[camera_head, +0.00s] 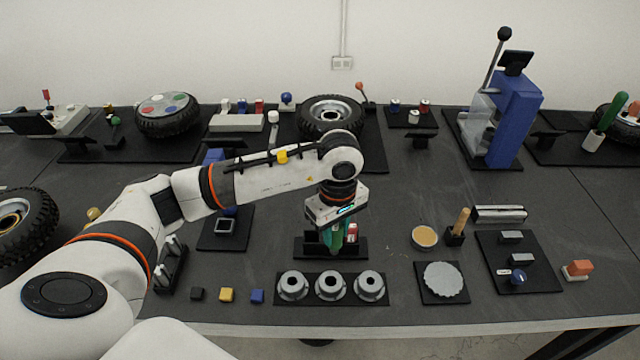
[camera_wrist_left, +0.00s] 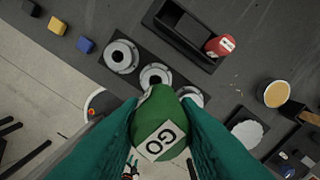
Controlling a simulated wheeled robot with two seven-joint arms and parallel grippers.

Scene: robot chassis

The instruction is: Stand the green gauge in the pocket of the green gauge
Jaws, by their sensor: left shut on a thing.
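The green gauge (camera_wrist_left: 160,112) with a white "GO" label is between the green fingers of my left gripper (camera_head: 337,241), which is shut on it. In the head view the gauge is mostly hidden by the fingers. The black gauge stand (camera_head: 304,249) is at or just behind the gripper. In the left wrist view the stand (camera_wrist_left: 158,14) shows a long empty pocket (camera_wrist_left: 182,24), and the red gauge (camera_wrist_left: 220,46) sits at its other end. The gauge appears apart from the stand, held over the row of grey bushings in that view. My right gripper is not in view.
Three grey flanged bushings (camera_head: 330,286) stand on a black mat in front of the stand. Black, yellow and blue blocks (camera_head: 227,295) lie left of them. A silver disc (camera_head: 442,280) and a tan-topped dish (camera_head: 424,237) are to the right.

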